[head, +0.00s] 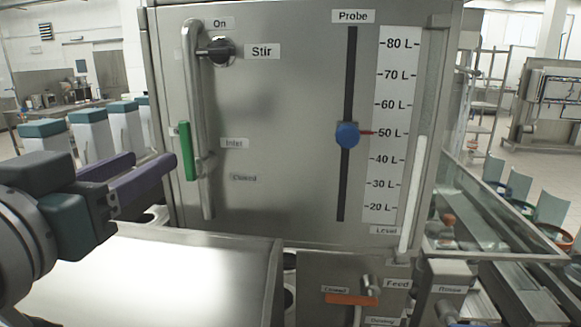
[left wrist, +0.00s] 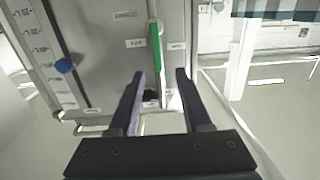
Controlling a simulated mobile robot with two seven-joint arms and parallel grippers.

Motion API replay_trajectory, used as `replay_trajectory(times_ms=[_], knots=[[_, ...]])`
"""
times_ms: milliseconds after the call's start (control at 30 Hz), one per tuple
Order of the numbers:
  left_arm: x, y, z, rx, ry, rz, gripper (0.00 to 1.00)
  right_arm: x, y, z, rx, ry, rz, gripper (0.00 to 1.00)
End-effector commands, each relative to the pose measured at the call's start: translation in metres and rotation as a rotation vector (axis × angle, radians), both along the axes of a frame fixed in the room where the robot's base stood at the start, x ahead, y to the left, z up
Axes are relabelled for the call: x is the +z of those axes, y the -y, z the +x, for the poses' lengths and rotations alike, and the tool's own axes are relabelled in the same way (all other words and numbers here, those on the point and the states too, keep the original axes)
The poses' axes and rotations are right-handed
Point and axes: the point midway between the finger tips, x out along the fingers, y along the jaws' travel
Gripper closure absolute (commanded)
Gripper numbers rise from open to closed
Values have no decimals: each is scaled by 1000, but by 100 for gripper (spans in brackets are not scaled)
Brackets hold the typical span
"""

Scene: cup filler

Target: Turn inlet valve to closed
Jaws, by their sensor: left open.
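The inlet valve has a green lever handle (head: 186,151) on the left side of the steel tank front, and it stands nearly upright. The label "Inlet" (head: 234,142) is right of it, with a "Closed" label (head: 244,178) lower down. My left gripper (head: 155,164) is open and empty, just left of the green handle, with its purple fingers pointing toward the tank. In the left wrist view the green handle (left wrist: 156,50) shows ahead of the gap between the open fingers (left wrist: 160,76), apparently beyond the tips. My right gripper is not in view.
A vertical steel pipe (head: 196,100) runs close beside the handle. A black stir knob (head: 222,50) is above. A blue probe knob (head: 347,135) sits on a slot to the right. A steel box top (head: 150,280) lies below my left gripper. An orange feed handle (head: 351,299) is lower right.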

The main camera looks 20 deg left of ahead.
Motion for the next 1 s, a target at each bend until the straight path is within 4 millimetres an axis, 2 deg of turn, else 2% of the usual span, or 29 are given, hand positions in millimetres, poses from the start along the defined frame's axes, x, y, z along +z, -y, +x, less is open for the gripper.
replay_trajectory(times_ms=[33,167,400,600,800,1000], knots=[[-1,0,2,-6,24,4,51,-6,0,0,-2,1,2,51],[6,-1,12,-14,42,7,51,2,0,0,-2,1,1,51],[9,-11,52,-12,40,9,51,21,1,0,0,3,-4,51],[6,-18,82,-12,37,7,51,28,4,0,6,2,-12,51],[5,-21,96,-13,38,6,51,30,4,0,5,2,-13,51],[4,-22,98,-13,36,7,51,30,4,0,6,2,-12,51]])
